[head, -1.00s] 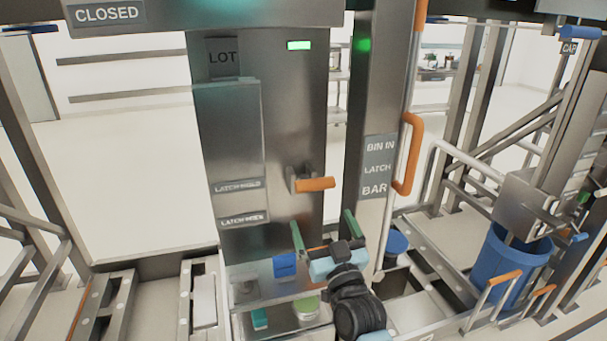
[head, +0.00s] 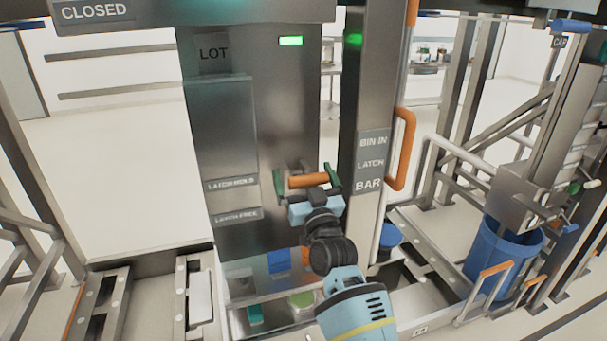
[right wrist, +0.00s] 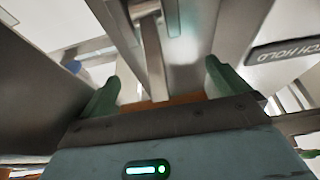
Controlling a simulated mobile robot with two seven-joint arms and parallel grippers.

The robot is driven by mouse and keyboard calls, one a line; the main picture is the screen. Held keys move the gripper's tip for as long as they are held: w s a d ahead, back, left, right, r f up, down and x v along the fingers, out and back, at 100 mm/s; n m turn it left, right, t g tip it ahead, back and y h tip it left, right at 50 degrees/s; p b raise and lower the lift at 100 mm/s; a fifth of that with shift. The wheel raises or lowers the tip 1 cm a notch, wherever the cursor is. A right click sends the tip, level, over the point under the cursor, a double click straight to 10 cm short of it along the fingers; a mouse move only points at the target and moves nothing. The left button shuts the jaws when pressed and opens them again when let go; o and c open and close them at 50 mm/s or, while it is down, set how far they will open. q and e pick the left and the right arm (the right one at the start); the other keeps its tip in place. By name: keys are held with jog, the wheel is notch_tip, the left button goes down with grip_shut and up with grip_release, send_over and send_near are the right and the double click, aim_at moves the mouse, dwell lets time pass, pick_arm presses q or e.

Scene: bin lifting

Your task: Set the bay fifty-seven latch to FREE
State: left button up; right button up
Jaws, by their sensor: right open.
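The latch handle, an orange horizontal grip (head: 309,181) on a metal bracket, sticks out from the steel panel (head: 290,110). It stands about level with the LATCH HOLD plate (head: 231,183); the LATCH FREE plate (head: 237,215) is below. My right gripper (head: 306,178) is open, its green fingers at either end of the orange grip. In the right wrist view, orange shows between the fingers (right wrist: 165,90), low near the palm; contact cannot be told. No bay number is readable. My left gripper is not in view.
An upright post marked BIN IN LATCH BAR (head: 371,160) with an orange handle (head: 402,150) stands close to the right. A shelf with blue and green items (head: 280,262) lies below. A blue bin (head: 500,250) is at the right. A CLOSED sign (head: 95,11) is at upper left.

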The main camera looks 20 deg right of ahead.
jog(key=shift+w+r, duration=0.15)
jog(key=shift+w, duration=0.25)
